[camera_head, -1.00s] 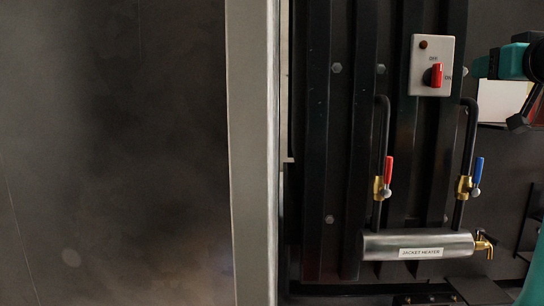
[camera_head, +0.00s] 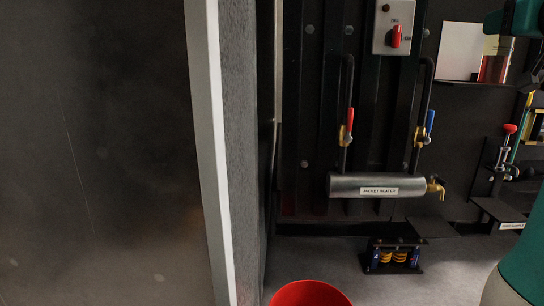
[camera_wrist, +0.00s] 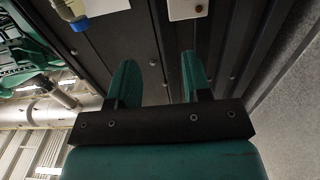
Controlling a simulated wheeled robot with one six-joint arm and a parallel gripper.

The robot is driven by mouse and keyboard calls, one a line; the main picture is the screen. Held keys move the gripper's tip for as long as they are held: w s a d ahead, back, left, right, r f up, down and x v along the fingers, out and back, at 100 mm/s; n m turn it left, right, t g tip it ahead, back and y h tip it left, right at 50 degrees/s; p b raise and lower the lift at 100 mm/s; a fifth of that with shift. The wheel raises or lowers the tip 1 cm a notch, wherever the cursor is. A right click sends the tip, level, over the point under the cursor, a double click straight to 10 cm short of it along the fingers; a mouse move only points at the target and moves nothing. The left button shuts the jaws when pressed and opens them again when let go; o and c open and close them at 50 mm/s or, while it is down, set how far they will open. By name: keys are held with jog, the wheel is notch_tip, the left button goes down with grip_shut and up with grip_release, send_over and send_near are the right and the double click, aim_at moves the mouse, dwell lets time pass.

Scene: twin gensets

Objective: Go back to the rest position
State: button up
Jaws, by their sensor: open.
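My gripper (camera_wrist: 158,80) shows in the wrist view with its two teal fingers apart and nothing between them. Behind the fingers is a dark ribbed panel. In the head view, part of my teal arm shows at the upper right and lower right edges; the fingertips cannot be made out there. The jacket heater (camera_head: 377,185) is a silver cylinder low on the dark panel, apart from my arm. Above it are a red-handled valve (camera_head: 347,128), a blue-handled valve (camera_head: 425,128) and a switch box (camera_head: 393,27) with a red knob.
A large dark panel with a pale edge (camera_head: 212,150) fills the left of the head view. A red round container (camera_head: 310,293) stands at the bottom. A small tray (camera_head: 393,268) with yellow and blue items sits under the heater. Shelves line the right.

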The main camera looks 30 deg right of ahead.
jog(key=w+a+f+n+g+y, duration=0.1)
jog(key=w+a+f+n+y, duration=0.2)
jog(key=w+a+f+y, duration=0.6)
jog(key=w+a+f+n+g+y, duration=0.1)
jog(key=w+a+f+g+y, duration=0.1)
jog(key=a+f, duration=0.5)
jog(key=w+a+f+n+g+y, duration=0.1)
jog(key=w+a+f+n+g, duration=0.1)
jog(key=a, duration=0.9)
jog(key=s+a+f+n+g+y, duration=0.1)
jog(key=s+a+f+n+g, duration=0.2)
jog(key=a, duration=0.4)
jog(key=s+a+f+g+y, duration=0.1)
jog(key=s+a+f+g, duration=0.2)
jog(key=a+f, duration=0.25)
jog(key=s+a+f+n+g, duration=0.2)
jog(key=s+a+f, duration=0.1)
jog(key=s, duration=0.3)
jog(key=s+a+f+n+g, duration=0.2)
jog(key=s+a+f, duration=0.1)
jog(key=s+a, duration=0.15)
notch_tip(320, 180, up, 24)
jog(key=s+h+p, duration=0.1)
jog(key=p, duration=2.4)
jog(key=shift+s+d+r+g, duration=0.25)
jog(key=shift+d+g, duration=0.1)
jog(key=shift+g, duration=0.05)
